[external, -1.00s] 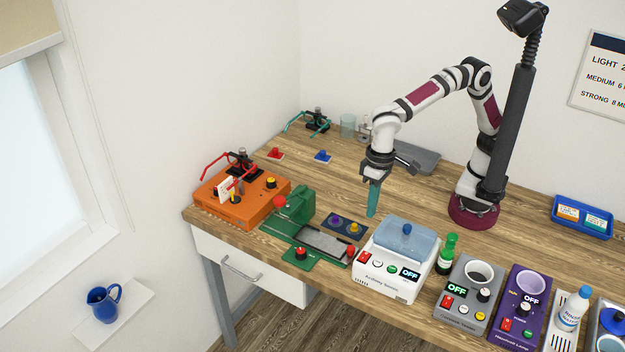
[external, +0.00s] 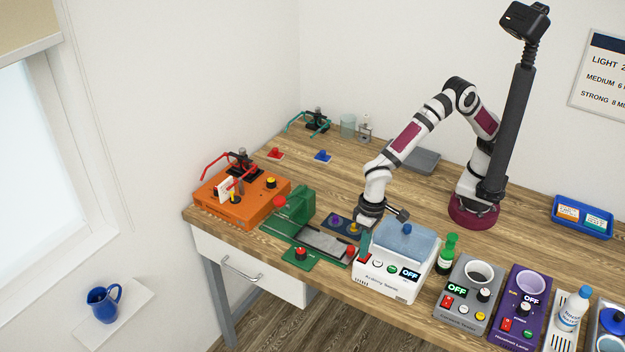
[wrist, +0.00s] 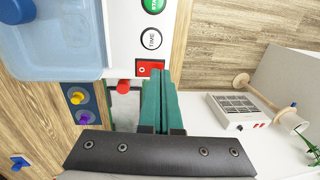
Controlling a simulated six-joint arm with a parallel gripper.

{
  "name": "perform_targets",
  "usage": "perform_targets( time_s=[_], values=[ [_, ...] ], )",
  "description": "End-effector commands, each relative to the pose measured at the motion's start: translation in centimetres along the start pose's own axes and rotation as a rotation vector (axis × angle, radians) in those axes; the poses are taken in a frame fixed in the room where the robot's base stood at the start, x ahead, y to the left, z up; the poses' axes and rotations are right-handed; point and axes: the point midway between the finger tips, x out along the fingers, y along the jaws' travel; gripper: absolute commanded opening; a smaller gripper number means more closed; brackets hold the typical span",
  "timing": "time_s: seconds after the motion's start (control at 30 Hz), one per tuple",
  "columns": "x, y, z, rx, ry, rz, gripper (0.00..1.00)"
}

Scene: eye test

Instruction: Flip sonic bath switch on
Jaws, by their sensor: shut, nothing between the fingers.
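The sonic bath (external: 385,285) is a white box with a blue translucent lid (external: 405,242) at the front middle of the bench. Its display (external: 411,273) reads OFF. Its red switch (external: 365,259) is at the left end of the front panel; it also shows in the wrist view (wrist: 145,67), partly covered by my fingertips. My gripper (external: 363,246) points down with its teal fingers together and empty, right at the red switch. In the wrist view my fingers (wrist: 158,78) end at the switch's edge; I cannot tell whether they touch it.
A green device (external: 292,215) with a red knob stands left of the bath, with a small dark pad (external: 335,226) between. The bench behind the bath is mostly clear.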

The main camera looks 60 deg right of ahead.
Motion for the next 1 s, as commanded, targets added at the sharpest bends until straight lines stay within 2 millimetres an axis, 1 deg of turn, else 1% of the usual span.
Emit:
perform_targets(
  time_s=[0.1, 0.43, 0.5, 0.77, 1.0],
  values=[
    [0.7, 0.0, 0.0, 0.0, 0.0, 0.0, 0.0],
    [0.8, 0.0, 0.0, -0.001, 0.0, 0.0, 0.0],
    [1.2, -0.1, 0.0, -0.001, -0.001, 0.001, 0.0],
    [1.3, 0.0, 0.0, -0.001, -0.001, 0.002, 0.0],
    [0.9, 0.9, 0.0, 0.0, -0.001, 0.004, 0.0]
  ],
)
